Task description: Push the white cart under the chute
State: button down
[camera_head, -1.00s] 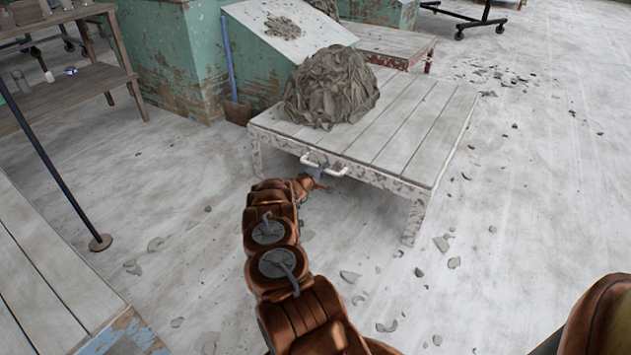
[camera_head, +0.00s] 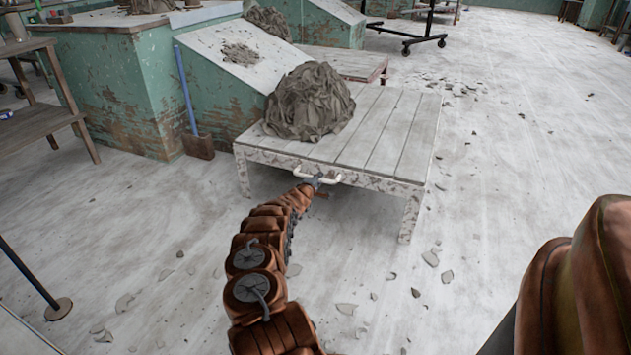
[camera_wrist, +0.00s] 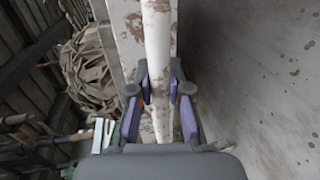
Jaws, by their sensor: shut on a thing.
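The white cart (camera_head: 397,130) is a low plank-topped platform with a chipped white frame. It stands upright on the floor, near the middle of the head view. A heap of grey clay (camera_head: 308,101) lies on its left part. The chute (camera_head: 226,52) is a pale sloping slab on a green cabinet, just left of and behind the cart. My gripper (camera_head: 314,183) is at the cart's near side, shut on its white bar handle (camera_head: 330,180). In the wrist view the handle bar (camera_wrist: 158,40) runs between the fingers of my gripper (camera_wrist: 158,78). The cart's far legs are hidden.
A shovel (camera_head: 197,143) leans on the green cabinet (camera_head: 135,95), left of the cart. A red-edged low platform (camera_head: 345,63) stands behind the cart. Clay scraps (camera_head: 430,258) litter the floor. Open floor lies to the right. A wooden shelf (camera_head: 40,125) stands at left.

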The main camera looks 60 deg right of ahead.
jog(key=shift+w+r, duration=0.2)
jog(key=shift+w, duration=0.05)
jog(key=c, duration=1.1)
grip_release()
jog(key=shift+s+d+f, duration=0.1)
jog(key=shift+s, duration=0.15)
jog(key=v, duration=1.2)
